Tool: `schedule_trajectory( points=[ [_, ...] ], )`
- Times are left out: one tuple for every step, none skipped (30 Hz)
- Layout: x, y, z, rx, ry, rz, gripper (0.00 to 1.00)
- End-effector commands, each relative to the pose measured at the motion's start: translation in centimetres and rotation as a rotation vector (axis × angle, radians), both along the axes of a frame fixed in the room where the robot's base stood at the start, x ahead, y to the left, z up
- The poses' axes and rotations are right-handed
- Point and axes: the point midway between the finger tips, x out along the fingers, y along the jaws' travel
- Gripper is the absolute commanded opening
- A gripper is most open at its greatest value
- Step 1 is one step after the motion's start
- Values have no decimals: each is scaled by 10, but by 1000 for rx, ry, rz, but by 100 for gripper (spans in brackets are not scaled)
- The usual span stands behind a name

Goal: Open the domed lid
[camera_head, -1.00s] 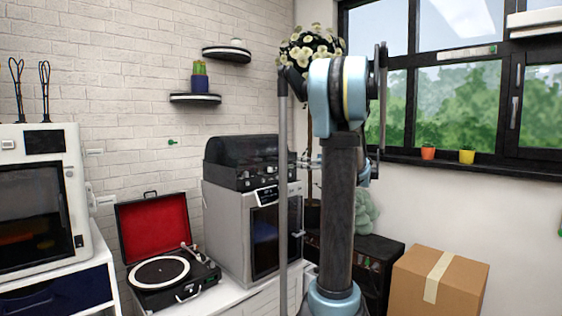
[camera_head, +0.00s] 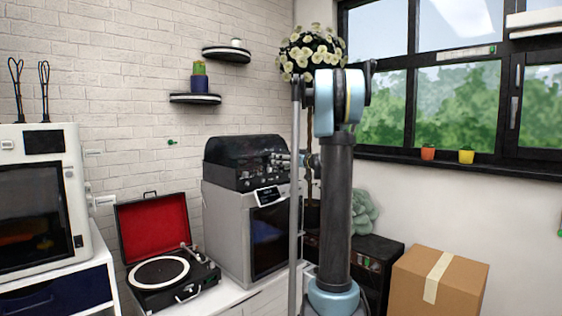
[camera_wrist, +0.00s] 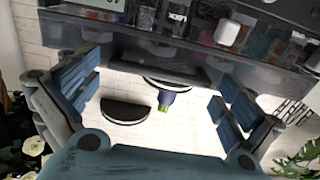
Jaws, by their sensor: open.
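The dark, see-through domed lid (camera_head: 240,152) sits down on top of the grey cabinet-like machine (camera_head: 228,232) in the head view. In the wrist view the lid (camera_wrist: 190,52) crosses the top of the picture, tilted, with small items visible through it. My gripper (camera_head: 283,160) is at the right end of the lid in the head view, partly hidden by my arm. In the wrist view my gripper (camera_wrist: 158,88) has its two blue-padded fingers wide apart, with nothing held between them. I cannot tell whether a finger touches the lid.
An open record player (camera_head: 160,270) with a red-lined cover stands left of the machine. Two wall shelves (camera_head: 226,54) are above. A potted plant with white flowers (camera_head: 312,50) is behind my arm. A cardboard box (camera_head: 440,280) is at the right.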

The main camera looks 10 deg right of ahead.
Motion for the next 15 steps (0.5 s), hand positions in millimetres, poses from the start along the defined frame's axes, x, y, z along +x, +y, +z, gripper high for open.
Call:
schedule_trajectory(
  points=[
    [4, 3, 0, 0, 0, 2, 100],
    [6, 5, 0, 0, 0, 1, 100],
    [8, 6, 0, 0, 0, 0, 100],
    [10, 7, 0, 0, 0, 0, 100],
    [10, 8, 0, 0, 0, 0, 100],
    [12, 8, 0, 0, 0, 0, 100],
    [12, 9, 0, 0, 0, 0, 100],
    [12, 9, 0, 0, 0, 0, 100],
    [13, 9, 0, 0, 0, 0, 100],
    [13, 9, 0, 0, 0, 0, 100],
    [13, 9, 0, 0, 0, -1, 100],
    [12, 9, 0, 0, 0, -1, 100],
    [13, 9, 0, 0, 0, -1, 100],
    [12, 9, 0, 0, 0, -1, 100],
    [12, 9, 0, 0, 0, -1, 98]
  ],
)
